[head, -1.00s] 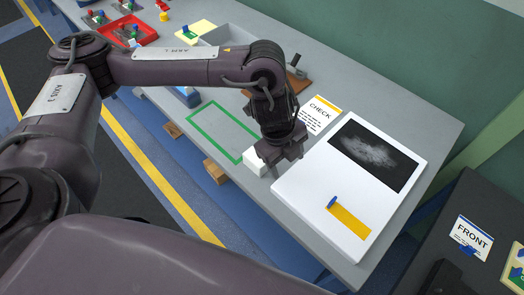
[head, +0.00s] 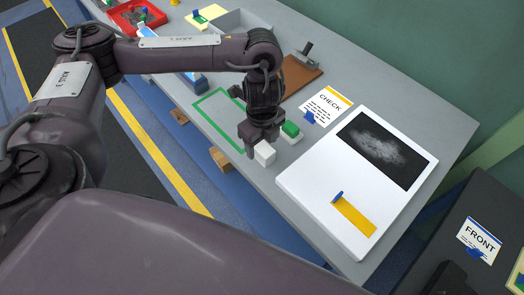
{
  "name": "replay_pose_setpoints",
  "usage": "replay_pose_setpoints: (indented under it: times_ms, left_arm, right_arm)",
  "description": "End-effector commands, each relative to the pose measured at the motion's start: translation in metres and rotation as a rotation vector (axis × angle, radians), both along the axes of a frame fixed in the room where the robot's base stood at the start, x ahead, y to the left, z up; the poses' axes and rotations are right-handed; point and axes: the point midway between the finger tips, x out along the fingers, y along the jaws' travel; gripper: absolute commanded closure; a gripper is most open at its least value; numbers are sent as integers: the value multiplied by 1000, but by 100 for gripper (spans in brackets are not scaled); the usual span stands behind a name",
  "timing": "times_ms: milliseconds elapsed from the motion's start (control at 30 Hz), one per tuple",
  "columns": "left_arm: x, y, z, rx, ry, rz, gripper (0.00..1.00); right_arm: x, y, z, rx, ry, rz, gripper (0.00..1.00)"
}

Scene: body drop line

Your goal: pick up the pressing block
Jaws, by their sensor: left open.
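A small white block (head: 264,154) stands on the grey table near its front edge, in the head view. A second small block with a green top and white base (head: 291,130) stands just behind and to its right. I cannot tell for sure which one is the pressing block. My left gripper (head: 258,143) points down, open, right at the white block; its fingers lie behind and beside the block. I see no clear grip, and contact is hard to tell. My right gripper is out of view.
A white panel with a dark screen (head: 360,175) and yellow strip lies to the right. A CHECK card (head: 325,104), a brown board with a handle (head: 300,73), a grey bin (head: 240,20) and a red tray (head: 128,22) stand farther back. A green outline (head: 207,98) marks the table.

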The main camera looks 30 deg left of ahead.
Motion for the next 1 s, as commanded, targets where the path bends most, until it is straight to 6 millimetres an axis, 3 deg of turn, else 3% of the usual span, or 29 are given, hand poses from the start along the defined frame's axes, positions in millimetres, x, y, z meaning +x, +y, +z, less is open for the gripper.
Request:
replay_pose_setpoints:
  times_ms: [100, 333, 733, 1000]
  left_arm:
    - [0, 0, -9, -1, 1, 1, 38]
    - [0, 0, -8, 0, -1, 0, 38]
    - [0, 0, -8, 0, -1, 0, 89]
    - [0, 0, -7, 0, -1, 0, 91]
  right_arm:
    - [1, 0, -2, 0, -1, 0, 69]
    - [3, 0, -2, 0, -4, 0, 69]
    - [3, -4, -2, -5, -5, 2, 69]
    - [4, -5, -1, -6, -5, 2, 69]
